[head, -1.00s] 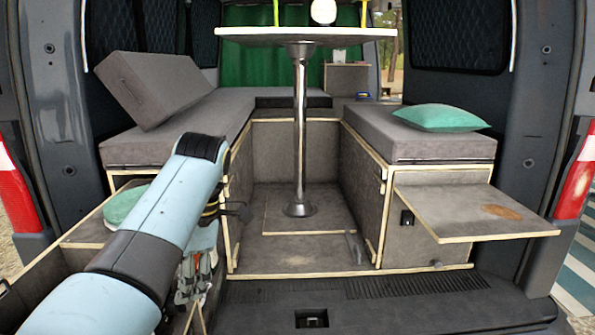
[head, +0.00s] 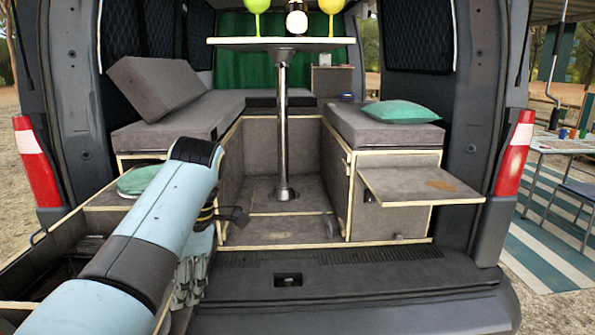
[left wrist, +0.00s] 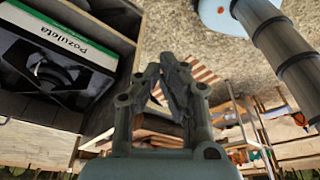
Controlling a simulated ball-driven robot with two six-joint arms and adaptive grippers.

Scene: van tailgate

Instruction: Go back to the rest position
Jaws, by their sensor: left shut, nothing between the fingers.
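My left arm comes in from the lower left of the head view. My left gripper (head: 190,280) hangs below the forearm beside the open drawer at the van's rear, partly hidden by the arm. In the left wrist view the left gripper (left wrist: 163,95) has its fingertips together with nothing between them. My right gripper does not show in either view.
An open drawer (head: 40,238) sticks out at the left, with a green round item (head: 138,180) on its box. A fold-out shelf (head: 420,185) sticks out at the right. A table (head: 280,43) stands inside the van. Outside at the right are another table (head: 570,144) and a striped mat (head: 550,235).

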